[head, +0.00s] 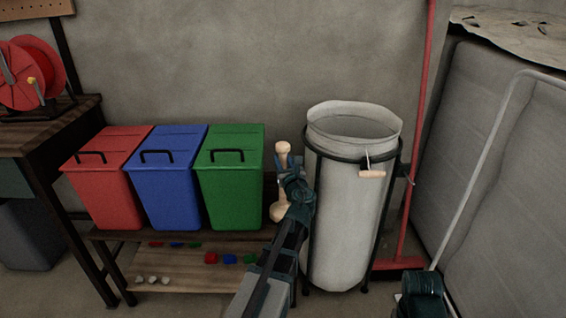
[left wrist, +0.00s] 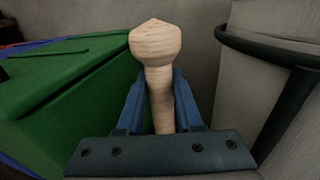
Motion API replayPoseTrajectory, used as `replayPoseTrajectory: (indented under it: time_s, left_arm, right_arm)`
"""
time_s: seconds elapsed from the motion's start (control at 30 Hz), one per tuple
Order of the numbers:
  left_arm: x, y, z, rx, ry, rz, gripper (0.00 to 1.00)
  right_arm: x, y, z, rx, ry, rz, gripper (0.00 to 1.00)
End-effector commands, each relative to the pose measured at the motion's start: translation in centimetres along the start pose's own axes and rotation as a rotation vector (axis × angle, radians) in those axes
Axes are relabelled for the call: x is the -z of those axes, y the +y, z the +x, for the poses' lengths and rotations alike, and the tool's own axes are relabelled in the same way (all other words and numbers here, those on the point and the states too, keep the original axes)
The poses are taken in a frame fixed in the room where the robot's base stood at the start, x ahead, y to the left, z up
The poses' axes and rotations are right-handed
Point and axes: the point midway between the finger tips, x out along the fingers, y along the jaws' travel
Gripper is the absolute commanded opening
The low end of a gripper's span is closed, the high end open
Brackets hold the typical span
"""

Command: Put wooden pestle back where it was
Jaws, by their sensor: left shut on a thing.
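The wooden pestle (head: 283,148) is pale and stands upright, its wider end down, between the green bin and the tall white bin. My left gripper (head: 287,164) is shut around its shaft. In the left wrist view the pestle's knobbed top (left wrist: 156,42) rises between the blue fingers. The head view shows its rounded lower end beside the right end of the wooden bench (head: 110,235). I cannot tell whether it touches anything there. My right gripper's jaws do not show; only a dark part of my right arm is at the lower right.
Red (head: 112,185), blue (head: 165,185) and green (head: 231,185) lidded bins stand on the bench. A red pole (head: 416,130) stands beyond.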

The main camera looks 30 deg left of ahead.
Motion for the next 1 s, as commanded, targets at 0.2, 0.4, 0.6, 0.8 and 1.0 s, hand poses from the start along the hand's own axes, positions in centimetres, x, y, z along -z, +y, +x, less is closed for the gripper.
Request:
replayPoseTrajectory:
  time_s: [0.2, 0.4, 0.6, 0.8, 1.0]
  left_arm:
    - [0.2, 0.0, 0.0, 0.0, 0.0, 0.0, 0.55]
    - [0.2, 0.0, 0.0, 0.0, 0.0, 0.0, 0.65]
    - [-0.1, 0.0, 0.0, 0.0, 0.0, 0.0, 0.65]
    - [0.0, 0.1, -3.2, 0.003, 0.0, 0.0, 0.65]
    - [0.0, 0.2, -7.5, 0.003, 0.0, 0.0, 0.65]
  right_arm:
    - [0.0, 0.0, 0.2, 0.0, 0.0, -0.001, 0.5]
    - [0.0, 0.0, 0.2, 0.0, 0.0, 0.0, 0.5]
    - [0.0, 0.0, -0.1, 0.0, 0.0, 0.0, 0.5]
    - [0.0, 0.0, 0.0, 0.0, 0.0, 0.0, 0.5]
    - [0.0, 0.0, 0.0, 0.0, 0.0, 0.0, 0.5]
